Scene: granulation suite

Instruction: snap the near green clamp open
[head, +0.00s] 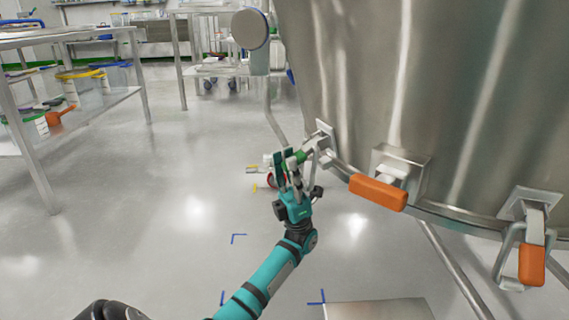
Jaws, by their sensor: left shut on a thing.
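The near green clamp (300,156) is on the left side of the large steel vessel's lower rim. Its green handle is partly hidden by my fingers, and its pale metal linkage runs right to a bracket on the vessel. My left gripper (287,163), teal and dark, reaches up from the bottom of the head view and is shut on the green handle. How far the clamp stands open is hard to tell at this size. My right gripper is not in view.
The steel vessel (400,90) fills the upper right. Two clamps with orange handles, one in the middle (378,192) and one at right (531,264), sit along its rim. A steel table (100,32) with a lower shelf stands left. Open grey floor lies between.

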